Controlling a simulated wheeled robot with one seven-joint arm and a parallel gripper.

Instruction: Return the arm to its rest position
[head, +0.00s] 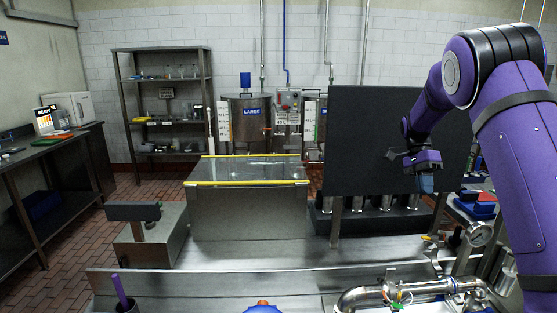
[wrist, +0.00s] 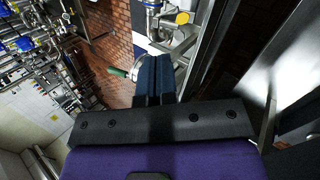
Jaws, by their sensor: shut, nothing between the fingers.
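My purple arm comes in from the right of the head view and bends over toward the middle. My gripper (head: 426,184) hangs in front of the right part of a dark upright panel, pointing down. In the wrist view, the two dark blue fingers of my gripper (wrist: 154,62) lie side by side with no gap. Nothing is held between them. Below the fingertips in the wrist view are a pipe fitting with a yellow cap (wrist: 183,18) and a brick-coloured floor.
The dark panel (head: 350,140) stands behind my gripper. A pressure gauge (head: 480,234) and steel pipes (head: 400,291) are at the lower right. A glass-topped case with yellow edges (head: 248,184) stands left of the panel. Open floor (head: 75,245) shows at left.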

